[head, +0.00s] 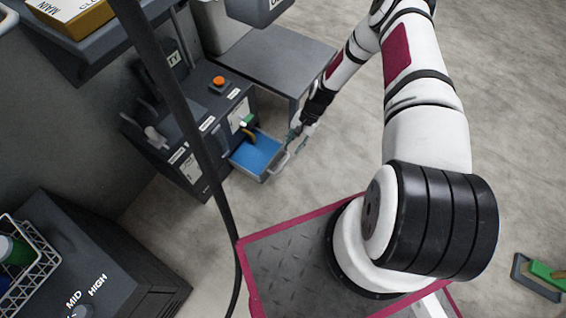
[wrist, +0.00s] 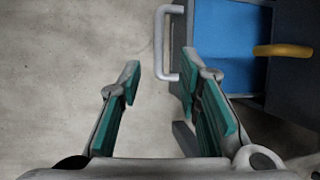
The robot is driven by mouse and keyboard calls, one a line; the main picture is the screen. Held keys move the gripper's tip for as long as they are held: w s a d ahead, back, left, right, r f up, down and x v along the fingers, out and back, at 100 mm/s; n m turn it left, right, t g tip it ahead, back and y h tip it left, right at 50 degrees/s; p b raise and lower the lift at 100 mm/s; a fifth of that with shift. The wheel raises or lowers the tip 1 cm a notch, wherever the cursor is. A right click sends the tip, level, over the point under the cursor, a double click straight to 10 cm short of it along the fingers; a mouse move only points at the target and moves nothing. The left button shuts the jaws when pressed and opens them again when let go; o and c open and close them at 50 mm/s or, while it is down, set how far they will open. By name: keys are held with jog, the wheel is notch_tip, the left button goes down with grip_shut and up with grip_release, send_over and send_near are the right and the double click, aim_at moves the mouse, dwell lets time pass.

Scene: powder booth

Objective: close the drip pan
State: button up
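The drip pan (head: 256,155) is a grey drawer with a blue inside, standing out from the low front of a dark machine. In the wrist view its blue floor (wrist: 226,50) shows at the upper right. Its pale bar handle (wrist: 159,48) is on the pan's outer side, and it also shows in the head view (head: 277,166). My gripper (head: 295,137) is beside the pan's handle end. In the wrist view my gripper (wrist: 165,80) is open with nothing between its teal-padded fingers; the handle appears just beyond the fingertips, nearer the right finger. Contact cannot be told.
A yellow curved part (wrist: 283,50) reaches over the pan. The dark machine (head: 205,135) has an orange button (head: 218,81) on top. A grey table (head: 275,58) stands behind my gripper. A black cabinet (head: 85,262) is at lower left. The floor at right is mostly clear.

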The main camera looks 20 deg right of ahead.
aim_at(283, 164)
jog(key=b+x, duration=0.3)
jog(key=x, duration=0.6)
jog(key=shift+f, duration=0.2)
grip_shut()
